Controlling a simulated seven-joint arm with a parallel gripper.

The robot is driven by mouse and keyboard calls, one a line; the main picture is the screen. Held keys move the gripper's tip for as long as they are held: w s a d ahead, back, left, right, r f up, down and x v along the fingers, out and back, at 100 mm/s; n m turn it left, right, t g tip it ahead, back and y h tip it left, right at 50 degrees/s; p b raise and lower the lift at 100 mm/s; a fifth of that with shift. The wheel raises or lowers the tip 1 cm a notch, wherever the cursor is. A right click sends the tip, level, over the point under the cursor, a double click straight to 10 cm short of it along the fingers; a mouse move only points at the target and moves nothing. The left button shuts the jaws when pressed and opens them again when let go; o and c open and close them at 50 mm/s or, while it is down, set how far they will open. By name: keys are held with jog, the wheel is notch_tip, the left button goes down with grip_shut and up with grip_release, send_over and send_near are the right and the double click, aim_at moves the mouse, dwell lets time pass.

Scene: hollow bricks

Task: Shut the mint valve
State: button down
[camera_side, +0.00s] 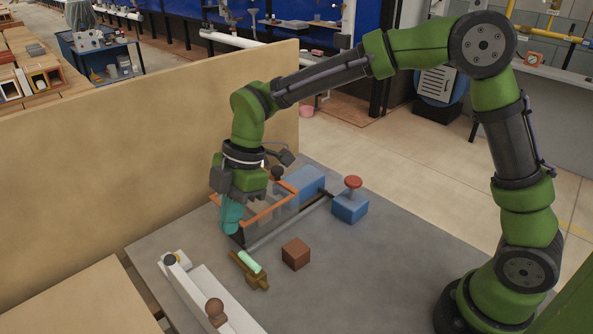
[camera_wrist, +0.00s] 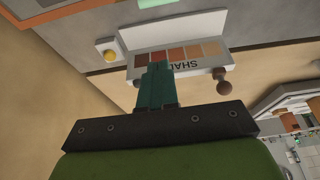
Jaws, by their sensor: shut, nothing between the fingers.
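The mint valve has a brass body (camera_side: 259,282) lying on the grey table, with a mint handle (camera_side: 249,262) on top. The handle appears to lie roughly in line with the body. A mint strip (camera_wrist: 153,3), likely this handle, shows at the top edge of the wrist view. My gripper (camera_side: 231,226) has teal fingers pointing down, above and behind the valve in the side view, beside the orange-edged clear box. In the wrist view my gripper (camera_wrist: 155,72) is shut and empty. It looks apart from the valve.
An orange-edged clear box (camera_side: 281,208) stands close to my fingers. A brown cube (camera_side: 296,254) sits right of the valve. A blue block with a red knob (camera_side: 350,207) is farther back. A white shade panel (camera_wrist: 185,27) has a yellow button (camera_wrist: 110,56) and brown knob (camera_wrist: 223,87).

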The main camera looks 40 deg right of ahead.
aim_at(242, 255)
jog(key=x, duration=0.9)
jog(key=shift+s+a+f, duration=0.1)
jog(key=shift+f, duration=0.15)
jog(key=d, duration=0.3)
jog(key=shift+f, duration=0.4)
jog(key=shift+d+f, duration=0.1)
jog(key=shift+d, duration=0.35)
jog(key=shift+d+m, duration=0.1)
jog(key=shift+m, duration=0.6)
jog(key=m, duration=0.1)
jog(key=d+m+t, duration=0.1)
jog(key=m, duration=0.1)
jog(key=m+t, duration=0.1)
jog(key=shift+w+d+m+h, duration=0.2)
jog(key=shift+w+m+h, duration=0.1)
jog(key=shift+m, duration=0.1)
jog(key=shift+s+d, duration=0.3)
jog(key=shift+d, duration=0.45)
jog(key=shift+a, duration=0.1)
